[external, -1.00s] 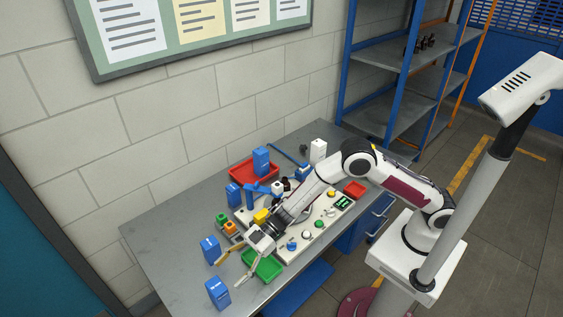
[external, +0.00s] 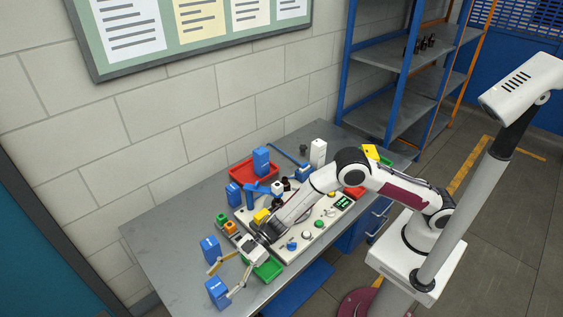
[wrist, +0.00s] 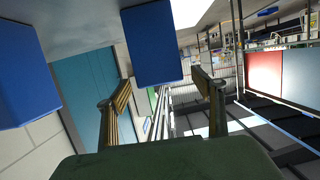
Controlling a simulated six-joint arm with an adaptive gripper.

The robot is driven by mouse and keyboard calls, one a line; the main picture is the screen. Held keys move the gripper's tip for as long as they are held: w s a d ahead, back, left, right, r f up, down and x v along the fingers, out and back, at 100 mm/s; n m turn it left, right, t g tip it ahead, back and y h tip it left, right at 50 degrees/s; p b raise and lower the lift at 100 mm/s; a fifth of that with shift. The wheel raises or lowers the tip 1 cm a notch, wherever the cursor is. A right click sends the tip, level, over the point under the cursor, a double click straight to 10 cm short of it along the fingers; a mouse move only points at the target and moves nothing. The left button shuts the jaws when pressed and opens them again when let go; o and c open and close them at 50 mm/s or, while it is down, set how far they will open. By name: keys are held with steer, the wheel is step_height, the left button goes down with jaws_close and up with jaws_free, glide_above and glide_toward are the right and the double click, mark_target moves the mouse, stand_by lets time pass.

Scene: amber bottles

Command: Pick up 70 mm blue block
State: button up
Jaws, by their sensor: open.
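Several blue blocks stand on the grey table; their sizes in mm cannot be read. One blue block (external: 217,292) is at the front edge, another (external: 209,248) just behind it. My gripper (external: 221,282) is open and empty, its tan fingers spread, with the tips close to the front block. In the wrist view a blue block (wrist: 153,45) lies ahead between the finger lines, beyond the tips of my gripper (wrist: 164,92). A second blue block (wrist: 22,70) is outside the fingers at the left. Contact with either block cannot be told.
A green tray (external: 268,268) lies beside my gripper. Behind are a white control panel (external: 310,240), a red tray (external: 240,173) with a blue block (external: 261,160), another blue block (external: 233,194) and small green and orange blocks (external: 229,227). The table's left side is clear.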

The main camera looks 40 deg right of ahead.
mark_target(217, 290)
steer(key=shift+a+f, duration=0.4)
steer(key=shift+a, duration=0.05)
steer(key=shift+x, duration=1.05)
steer(key=shift+r, duration=0.1)
steer(key=c, duration=1.4)
